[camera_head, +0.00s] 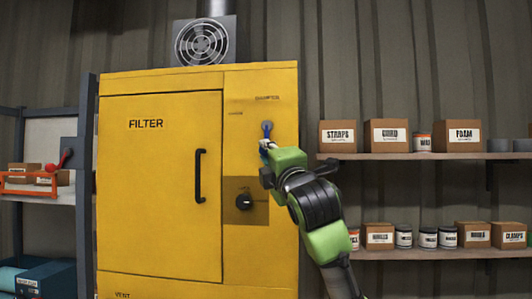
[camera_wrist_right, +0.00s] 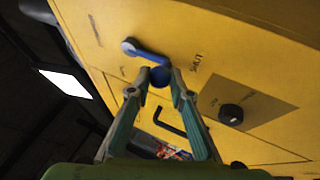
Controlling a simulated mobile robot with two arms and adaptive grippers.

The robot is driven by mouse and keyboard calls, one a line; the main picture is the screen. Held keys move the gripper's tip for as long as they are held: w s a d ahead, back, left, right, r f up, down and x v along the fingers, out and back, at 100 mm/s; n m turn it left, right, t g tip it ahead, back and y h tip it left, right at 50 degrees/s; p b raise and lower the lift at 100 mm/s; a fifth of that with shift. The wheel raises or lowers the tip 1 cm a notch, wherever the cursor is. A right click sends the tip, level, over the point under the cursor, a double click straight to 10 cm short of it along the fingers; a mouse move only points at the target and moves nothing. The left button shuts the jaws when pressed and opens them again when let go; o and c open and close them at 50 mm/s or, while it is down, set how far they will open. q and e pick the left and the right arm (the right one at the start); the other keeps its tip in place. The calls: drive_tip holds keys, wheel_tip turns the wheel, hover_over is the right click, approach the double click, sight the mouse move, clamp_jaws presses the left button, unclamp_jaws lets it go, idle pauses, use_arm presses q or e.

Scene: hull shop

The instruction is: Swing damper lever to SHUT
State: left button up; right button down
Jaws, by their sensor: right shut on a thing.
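The damper lever is blue, on the upper right panel of a yellow filter cabinet (camera_head: 160,190). Its round pivot (camera_head: 267,126) shows in the head view, and the lever hangs roughly downward from it. In the right wrist view the lever arm (camera_wrist_right: 148,53) runs from the pivot to a blue knob. My right gripper (camera_wrist_right: 168,77) is shut on that knob; in the head view the gripper (camera_head: 265,147) partly hides the lever's lower end. The word SHUT (camera_wrist_right: 196,62) shows past the lever's end in the right wrist view. My left gripper is not in view.
A black dial (camera_head: 244,202) sits below the lever, and a black door handle (camera_head: 200,175) to its left. Shelves with boxes (camera_head: 386,134) and cans stand at the right. A fan vent (camera_head: 205,43) tops the cabinet. A red-handled item (camera_head: 63,160) is at the left.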

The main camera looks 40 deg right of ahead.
drive_tip(key=shift+s+d+r+h, duration=0.2)
drive_tip(key=shift+s+r+h, duration=0.1)
drive_tip(key=shift+r, duration=0.15)
drive_tip(key=c, duration=2)
unclamp_jaws()
drive_tip(key=shift+o, duration=0.9)
drive_tip(key=shift+w+d+f, duration=0.1)
drive_tip(key=shift+w, duration=0.05)
drive_tip(key=shift+w+f, duration=0.15)
drive_tip(key=shift+f, duration=0.1)
drive_tip(key=v, duration=1.2)
drive_tip(key=shift+d, duration=0.2)
drive_tip(key=shift+r, duration=0.15)
